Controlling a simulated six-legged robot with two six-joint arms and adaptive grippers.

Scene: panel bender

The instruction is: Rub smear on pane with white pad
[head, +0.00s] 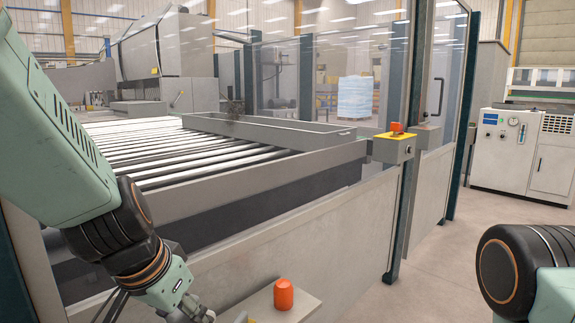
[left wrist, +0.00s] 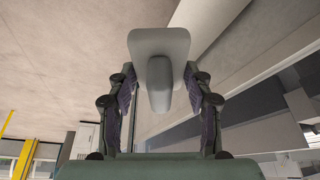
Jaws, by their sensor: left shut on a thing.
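My left gripper (left wrist: 160,88) is shut on the handle of a pad in the left wrist view. The pad (left wrist: 150,40) has a flat, rounded plate that looks grey-white in shade, and its far face is hidden. In the head view my left arm comes down at the left, with the wrist at the bottom edge; the pad does not show there. Clear panes (head: 335,65) in dark frames stand behind the roller table. I cannot make out a smear on them. My right arm shows only as a link at the lower right; its gripper is out of view.
An orange cylinder (head: 284,294) stands on a small shelf (head: 305,308) near my left wrist. A roller table (head: 160,150) lies behind the low panel. Floor at right is clear.

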